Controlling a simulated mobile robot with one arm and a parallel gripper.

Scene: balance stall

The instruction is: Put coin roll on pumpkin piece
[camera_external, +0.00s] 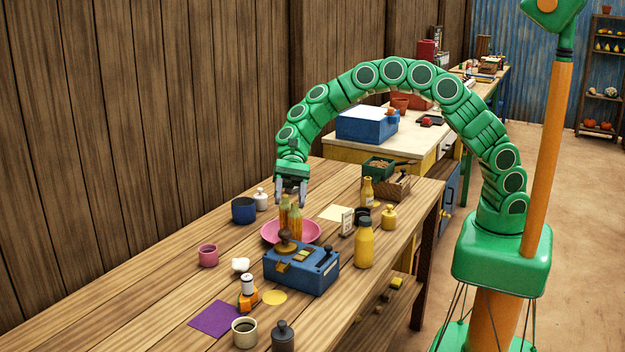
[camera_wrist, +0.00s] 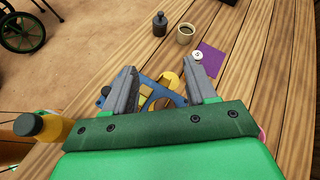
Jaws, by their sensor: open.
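A small white roll with a dark top (camera_external: 248,284), which looks like the coin roll, stands upright on or just behind an orange piece (camera_external: 246,300), which looks like the pumpkin piece. The roll's round white end also shows in the wrist view (camera_wrist: 198,56), beside a fingertip; the orange piece is mostly hidden there. My gripper (camera_external: 291,198) is open and empty, pointing down above the pink plate, farther back than the roll. In the wrist view, my gripper (camera_wrist: 161,72) has its fingers apart over the blue box.
A blue box with brass parts (camera_external: 302,271) and a pink plate (camera_external: 268,232) with upright striped pieces stand mid-table. Yellow bottle (camera_external: 364,246), purple sheet (camera_external: 214,319), cream cup (camera_external: 244,334) and dark weight (camera_external: 284,338) are nearby. The left front tabletop is clear.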

